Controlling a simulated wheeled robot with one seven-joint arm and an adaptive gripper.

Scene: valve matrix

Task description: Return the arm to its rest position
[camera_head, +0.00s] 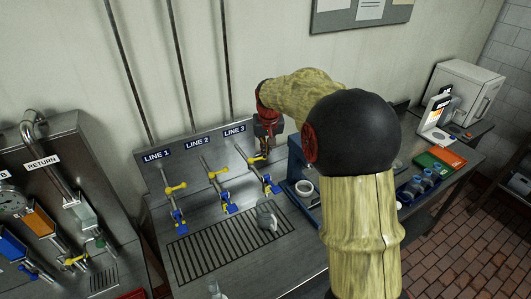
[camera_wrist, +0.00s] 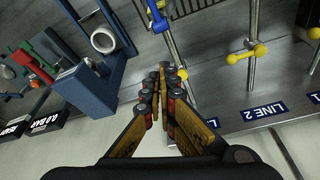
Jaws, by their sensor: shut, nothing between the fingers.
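My arm reaches over from the right in the head view. My gripper (camera_head: 264,155) is in front of the panel by the upper part of the LINE 3 valve (camera_head: 267,181), close to its yellow knob. In the wrist view my gripper (camera_wrist: 168,70) is shut, its fingertips together with nothing between them. A pipe passes close by the fingers there; I cannot tell whether they touch it. The LINE 2 valve (camera_head: 219,187) and LINE 1 valve (camera_head: 176,205) stand to the left, each with yellow and blue parts.
A blue fixture with a ring (camera_wrist: 103,40) stands beside my gripper. A grey mug (camera_head: 266,216) sits by the slotted drain grate (camera_head: 215,246). The RETURN unit (camera_head: 60,170) is at the left. A white box (camera_head: 466,88) and a green-orange tray (camera_head: 440,159) are at the right.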

